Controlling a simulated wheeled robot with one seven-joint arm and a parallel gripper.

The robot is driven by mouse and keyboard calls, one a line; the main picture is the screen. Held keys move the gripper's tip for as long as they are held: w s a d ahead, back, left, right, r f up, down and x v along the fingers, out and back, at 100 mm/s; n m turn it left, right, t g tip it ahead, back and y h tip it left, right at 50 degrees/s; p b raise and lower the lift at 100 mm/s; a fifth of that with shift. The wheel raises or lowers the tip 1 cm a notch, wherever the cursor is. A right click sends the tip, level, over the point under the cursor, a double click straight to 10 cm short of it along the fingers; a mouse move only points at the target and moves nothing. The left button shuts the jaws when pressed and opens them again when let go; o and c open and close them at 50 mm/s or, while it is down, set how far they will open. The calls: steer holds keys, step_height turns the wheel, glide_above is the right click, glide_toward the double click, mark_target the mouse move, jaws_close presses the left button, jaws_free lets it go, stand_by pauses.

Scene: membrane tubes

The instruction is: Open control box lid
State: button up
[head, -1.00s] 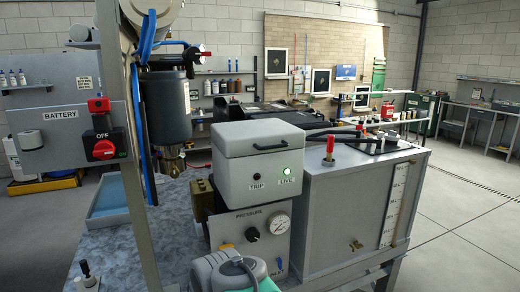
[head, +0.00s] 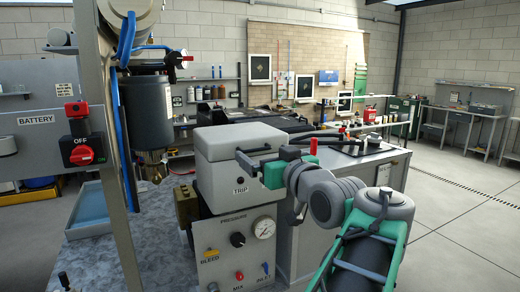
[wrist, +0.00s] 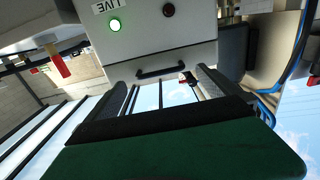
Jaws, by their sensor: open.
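The control box (head: 222,172) is a grey box with its lid (head: 222,140) down and shut. Its dark bar handle (wrist: 162,72) is on the front of the lid, and the upside-down wrist view shows it just beyond the fingertips, between them. My gripper (head: 266,158) is open in front of the box, with one dark finger on each side of the handle. The wrist view shows both fingers (wrist: 160,84) apart and nothing held. I cannot tell whether a finger touches the lid.
A pressure panel (head: 236,250) with gauge and knobs is below the box. A post (head: 118,190) with the battery switch (head: 82,150) and a dark cylinder (head: 143,110) are to the left.

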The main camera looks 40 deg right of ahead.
mark_target(258, 150)
steer(key=shift+x, duration=1.55)
steer(key=shift+c, duration=0.3)
